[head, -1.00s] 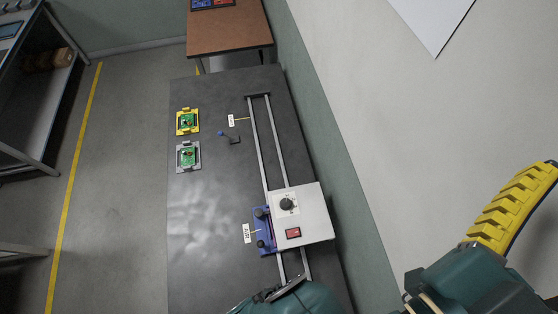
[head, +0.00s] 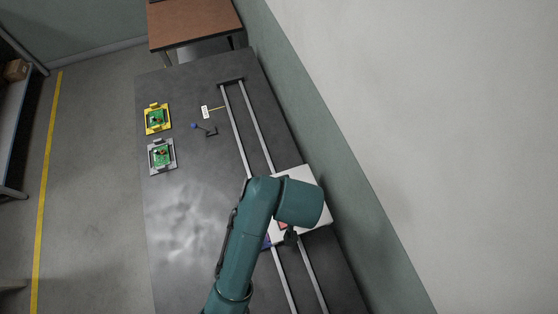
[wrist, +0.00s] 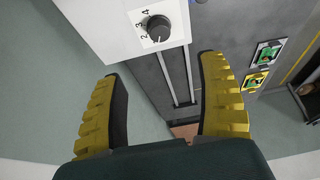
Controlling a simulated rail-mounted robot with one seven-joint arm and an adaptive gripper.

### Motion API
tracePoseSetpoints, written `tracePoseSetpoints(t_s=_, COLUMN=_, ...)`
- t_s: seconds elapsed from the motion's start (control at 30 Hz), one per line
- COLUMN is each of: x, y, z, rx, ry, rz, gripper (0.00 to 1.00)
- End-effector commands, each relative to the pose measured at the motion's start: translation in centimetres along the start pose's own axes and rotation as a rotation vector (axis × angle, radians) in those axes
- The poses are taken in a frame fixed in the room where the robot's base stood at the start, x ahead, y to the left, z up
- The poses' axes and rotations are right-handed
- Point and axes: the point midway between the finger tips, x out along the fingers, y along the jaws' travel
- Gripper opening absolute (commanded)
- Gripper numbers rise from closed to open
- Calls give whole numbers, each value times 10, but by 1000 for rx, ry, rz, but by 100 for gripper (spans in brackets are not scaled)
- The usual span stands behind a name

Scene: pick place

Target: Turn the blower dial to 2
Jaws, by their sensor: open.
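The blower dial (wrist: 158,29) is a round black knob on a white box (wrist: 112,22). In the wrist view the printed marks 2, 3 and 4 show beside it. I cannot tell surely which mark it points at. My gripper (wrist: 163,68) is open and empty, its two yellow ribbed fingers apart. The dial appears beyond the fingertips, near the top of the picture, and nothing touches it. In the head view the box (head: 301,173) is mostly under my arm, which hides the dial and my fingers.
Two rails (head: 249,130) run along the dark table (head: 185,225). A yellow fixture (head: 149,127) and a grey fixture (head: 153,168) hold green boards at the left. A small blue-knobbed lever (head: 194,126) stands near a white tag (head: 205,112). The wall is close on the right.

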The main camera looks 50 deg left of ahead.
Motion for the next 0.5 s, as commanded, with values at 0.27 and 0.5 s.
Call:
tracePoseSetpoints(t_s=0.27, x=48, y=-1, z=2, rx=1, ry=-6, rz=-6, gripper=74)
tracePoseSetpoints(t_s=0.5, x=107, y=-1, z=2, rx=1, ry=-4, rz=-3, gripper=74)
